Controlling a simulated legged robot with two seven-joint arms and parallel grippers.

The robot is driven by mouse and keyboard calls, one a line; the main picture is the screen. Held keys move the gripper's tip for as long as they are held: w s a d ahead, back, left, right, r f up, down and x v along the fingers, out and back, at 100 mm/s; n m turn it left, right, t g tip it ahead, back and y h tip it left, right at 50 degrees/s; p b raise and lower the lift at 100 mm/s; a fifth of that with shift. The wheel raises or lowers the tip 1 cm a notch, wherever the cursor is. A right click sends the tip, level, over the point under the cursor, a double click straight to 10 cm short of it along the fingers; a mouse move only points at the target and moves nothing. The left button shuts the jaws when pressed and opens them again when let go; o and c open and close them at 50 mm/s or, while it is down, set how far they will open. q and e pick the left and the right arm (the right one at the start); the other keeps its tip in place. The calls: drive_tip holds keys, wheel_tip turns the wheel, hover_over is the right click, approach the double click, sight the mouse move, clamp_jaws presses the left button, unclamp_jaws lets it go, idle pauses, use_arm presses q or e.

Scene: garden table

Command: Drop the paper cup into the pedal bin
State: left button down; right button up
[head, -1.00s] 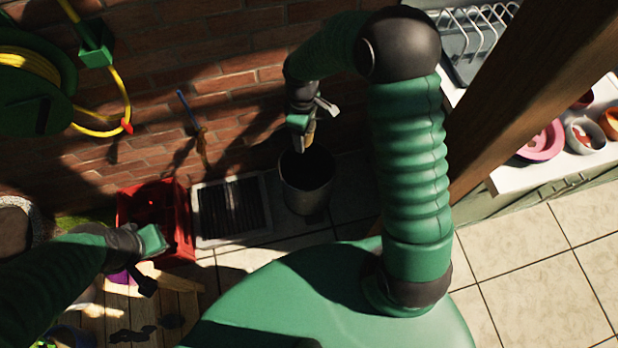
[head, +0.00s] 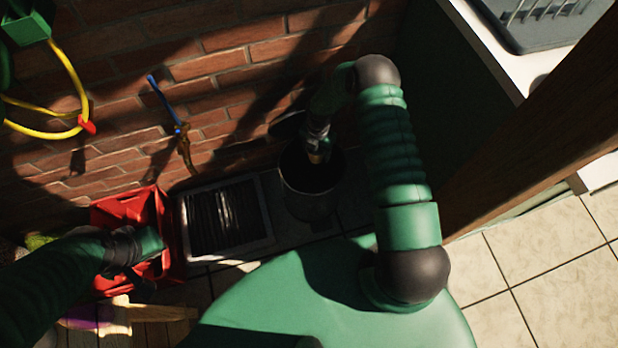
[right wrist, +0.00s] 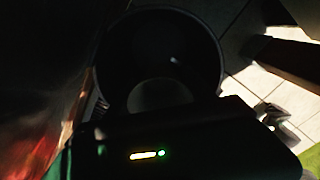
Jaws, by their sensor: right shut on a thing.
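The pedal bin (head: 308,203) is a dark round bin on the paving by the brick wall, with its mouth open upward. My right gripper (head: 319,154) points down at the bin's mouth, near its back rim. It is shut on the paper cup (head: 315,158), of which only a small tan patch shows in the head view. In the dark right wrist view the bin's round rim and inside (right wrist: 160,45) lie straight ahead; the cup cannot be told clearly there. My left gripper (head: 150,244) is over the red crate, and its fingers are too unclear to judge.
A red crate (head: 170,215) and a dark grate in a pale frame (head: 225,215) stand left of the bin. A wooden post (head: 530,130) slants on the right. A yellow hose (head: 70,85) hangs on the wall. Pale tiles (head: 540,255) are clear at right.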

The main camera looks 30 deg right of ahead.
wheel_tip(320, 180, down, 5)
drive_tip(key=b, duration=0.3)
drive_tip(key=shift+f+b, duration=0.15)
drive_tip(key=shift+b, duration=0.25)
drive_tip(key=o, duration=1.4)
drive_tip(key=shift+c, duration=0.2)
wheel_tip(320, 180, up, 3)
drive_tip(key=shift+r+p, duration=0.1)
drive_tip(key=shift+p, duration=0.85)
drive_tip(key=shift+s+a+r+p, duration=0.4)
drive_tip(key=shift+s+r+p, duration=0.05)
drive_tip(key=shift+s, duration=0.1)
drive_tip(key=s+a+p, duration=0.3)
drive_tip(key=s+a, duration=0.4)
drive_tip(key=s, duration=0.5)
drive_tip(key=shift+s+a+r, duration=0.3)
drive_tip(key=shift+a+r, duration=0.05)
drive_tip(key=shift+r, duration=0.05)
drive_tip(key=shift+w, duration=0.1)
